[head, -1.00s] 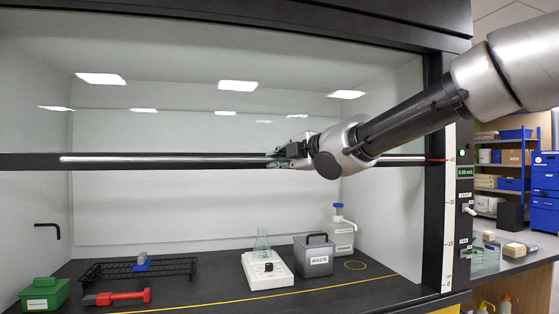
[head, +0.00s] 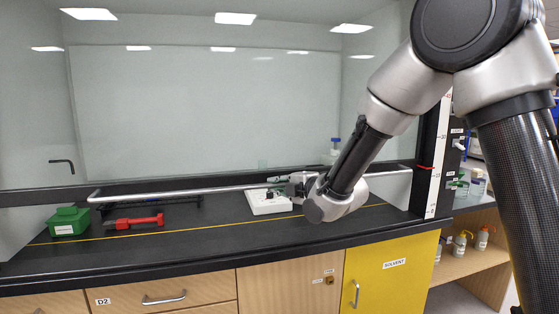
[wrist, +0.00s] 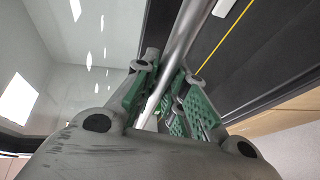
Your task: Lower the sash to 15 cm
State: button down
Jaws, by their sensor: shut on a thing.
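The sash (head: 200,120) is a clear pane with a dark lower rail, low over the dark worktop. Its long silver handle bar (head: 180,191) runs across the hood front. My gripper (head: 283,187) is shut on this bar, right of its middle. In the wrist view the bar (wrist: 187,35) passes between the green-padded fingers of my gripper (wrist: 160,95). The height scale (head: 437,150) is on the right post. Its red pointer (head: 425,167) is slightly above what looks like the 15 mark; the small numbers are hard to read.
A yellow line (head: 200,227) crosses the worktop. Below are drawers (head: 150,285) and a yellow solvent cabinet (head: 388,275). Shelves with bottles (head: 470,240) stand right.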

jog(key=shift+f, duration=1.8)
jog(key=c, duration=1.5)
grip_release()
jog(key=shift+o, duration=0.2)
jog(key=shift+r, duration=0.1)
jog(key=shift+s+d, duration=0.1)
jog(key=v, duration=0.7)
jog(key=shift+s+d, duration=0.1)
